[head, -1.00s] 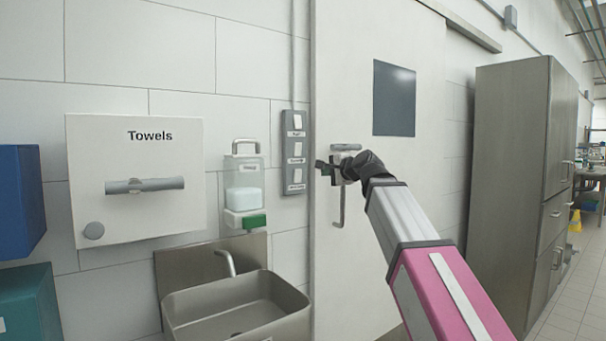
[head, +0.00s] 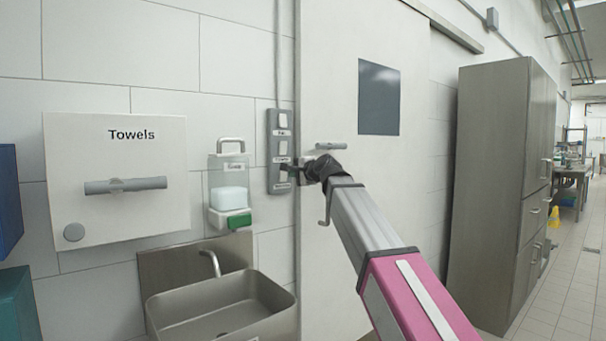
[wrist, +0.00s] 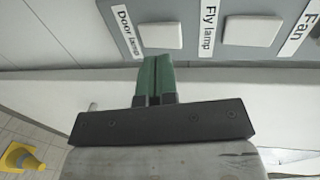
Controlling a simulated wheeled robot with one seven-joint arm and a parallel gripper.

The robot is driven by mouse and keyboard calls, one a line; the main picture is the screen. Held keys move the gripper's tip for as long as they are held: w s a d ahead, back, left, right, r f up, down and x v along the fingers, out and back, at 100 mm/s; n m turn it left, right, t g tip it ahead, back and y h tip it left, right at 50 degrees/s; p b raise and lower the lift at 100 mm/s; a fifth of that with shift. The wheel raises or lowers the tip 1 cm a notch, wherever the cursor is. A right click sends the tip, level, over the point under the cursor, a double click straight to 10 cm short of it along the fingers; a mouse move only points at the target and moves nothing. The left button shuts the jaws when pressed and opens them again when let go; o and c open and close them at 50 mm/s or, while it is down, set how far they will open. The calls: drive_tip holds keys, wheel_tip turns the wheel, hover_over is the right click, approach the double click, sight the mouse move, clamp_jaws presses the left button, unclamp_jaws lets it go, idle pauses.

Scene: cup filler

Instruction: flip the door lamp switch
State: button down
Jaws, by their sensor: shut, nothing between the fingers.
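The grey switch panel (head: 280,151) is on the tiled wall just left of the sliding door. In the wrist view the door lamp switch (wrist: 160,35) is a white square rocker beside the label "Door lamp". My gripper (wrist: 156,58) is shut, its green fingertips together right at the lower edge of that switch. I cannot tell whether they touch it. In the head view my gripper (head: 291,172) is at the panel's lower part and covers the lowest switch.
The fly lamp switch (wrist: 252,30) is beside the door lamp switch. The door handle (head: 330,146) is near my wrist. A soap dispenser (head: 228,188) and a sink (head: 222,306) are left of the panel. A steel cabinet (head: 490,190) stands at the right.

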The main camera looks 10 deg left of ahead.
drive_tip(key=shift+w+a+r, duration=0.15)
drive_tip(key=shift+w+a, duration=0.45)
drive_tip(key=shift+a, duration=0.15)
drive_tip(key=shift+w+a+r, duration=0.15)
drive_tip(key=shift+w+a, duration=0.45)
drive_tip(key=shift+a, duration=0.1)
drive_tip(key=r+v, duration=0.2)
drive_tip(key=v, duration=1.1)
drive_tip(key=shift+w+a+r+g+h, duration=0.2)
drive_tip(key=shift+a+r+g+h, duration=0.1)
drive_tip(key=shift+r+g, duration=0.1)
drive_tip(key=shift+d, duration=0.1)
